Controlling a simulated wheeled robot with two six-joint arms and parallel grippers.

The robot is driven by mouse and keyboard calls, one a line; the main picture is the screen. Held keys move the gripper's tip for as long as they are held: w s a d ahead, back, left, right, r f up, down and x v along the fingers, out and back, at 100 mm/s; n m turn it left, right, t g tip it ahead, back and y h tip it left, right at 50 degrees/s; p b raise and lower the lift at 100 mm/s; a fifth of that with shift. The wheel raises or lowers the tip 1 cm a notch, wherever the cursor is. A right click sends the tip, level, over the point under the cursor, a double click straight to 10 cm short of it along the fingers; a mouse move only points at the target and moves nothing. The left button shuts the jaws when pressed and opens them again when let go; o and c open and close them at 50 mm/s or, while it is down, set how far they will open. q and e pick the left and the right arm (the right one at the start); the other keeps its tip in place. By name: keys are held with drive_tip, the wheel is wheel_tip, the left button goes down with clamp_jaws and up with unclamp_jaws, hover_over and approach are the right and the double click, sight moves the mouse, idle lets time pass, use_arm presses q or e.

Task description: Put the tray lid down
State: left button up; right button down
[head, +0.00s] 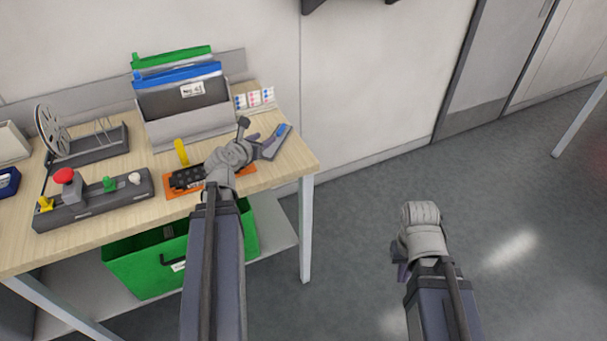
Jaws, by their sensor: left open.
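My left gripper (257,146) is over the right end of the wooden bench, open. A flat dark grey piece with a blue patch (277,141) lies beside its tip; I cannot tell if they touch. An orange tray (178,193) with a black knobbed piece (187,177) in it lies on the bench, partly hidden by my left wrist. I cannot tell which piece is the tray lid. My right gripper (400,272) is over the floor to the right of the bench, mostly hidden behind its own wrist, its jaws not readable.
A grey file box (190,125) with green and blue folders stands at the back. A reel (52,130) on a stand and a button panel (95,200) are to the left. A yellow upright piece (181,152) stands behind the orange tray. A green crate (135,268) is underneath.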

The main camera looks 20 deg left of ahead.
use_arm(q)
drive_tip(key=s+d+f+m+g+h, duration=0.1)
drive_tip(key=s+d+f+m+g, duration=0.15)
drive_tip(key=d+m, duration=0.55)
drive_tip(key=s+d+f+m+g+h, duration=0.1)
drive_tip(key=d+f+m+g+h, duration=0.2)
drive_tip(key=d+m, duration=0.55)
drive_tip(key=s+d+f+m+g, duration=0.1)
drive_tip(key=d+f+m+g, duration=0.1)
drive_tip(key=d+f+m, duration=0.6)
drive_tip(key=s+d+m+g+y, duration=0.4)
drive_tip(key=s+d+m+g, duration=0.2)
drive_tip(key=s+d+m, duration=0.5)
drive_tip(key=s+m, duration=0.2)
drive_tip(key=m, duration=0.3)
drive_tip(key=shift+s, duration=0.3)
